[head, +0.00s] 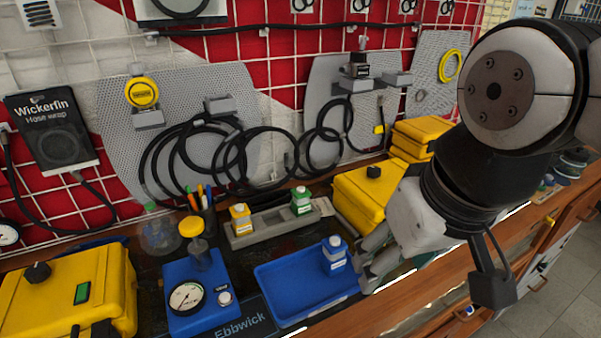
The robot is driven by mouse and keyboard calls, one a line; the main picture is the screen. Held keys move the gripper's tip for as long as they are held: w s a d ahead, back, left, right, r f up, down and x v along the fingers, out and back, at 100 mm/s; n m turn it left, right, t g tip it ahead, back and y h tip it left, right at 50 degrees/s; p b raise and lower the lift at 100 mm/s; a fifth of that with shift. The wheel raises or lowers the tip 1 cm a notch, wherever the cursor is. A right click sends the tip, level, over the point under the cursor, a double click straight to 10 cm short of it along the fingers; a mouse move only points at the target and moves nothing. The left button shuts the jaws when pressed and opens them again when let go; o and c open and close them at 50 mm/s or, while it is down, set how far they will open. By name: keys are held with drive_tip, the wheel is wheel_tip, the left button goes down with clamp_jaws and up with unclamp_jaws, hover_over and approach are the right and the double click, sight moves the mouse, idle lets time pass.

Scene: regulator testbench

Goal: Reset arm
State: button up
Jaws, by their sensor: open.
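My arm comes in from the right, and my gripper (364,264) hangs low at the right end of a blue tray (285,303). Its fingers are apart and point down and left; part of them is hard to make out. I see nothing between the fingers, and I cannot tell whether a finger touches the bottle or tray.
A blue gauge unit (196,300) stands left of the tray. Yellow cases (68,290) stand at both sides. Black hoses (205,150) hang on the panel behind.

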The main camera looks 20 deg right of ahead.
drive_tip(key=shift+s+f, duration=0.3)
drive_tip(key=shift+s, duration=0.15)
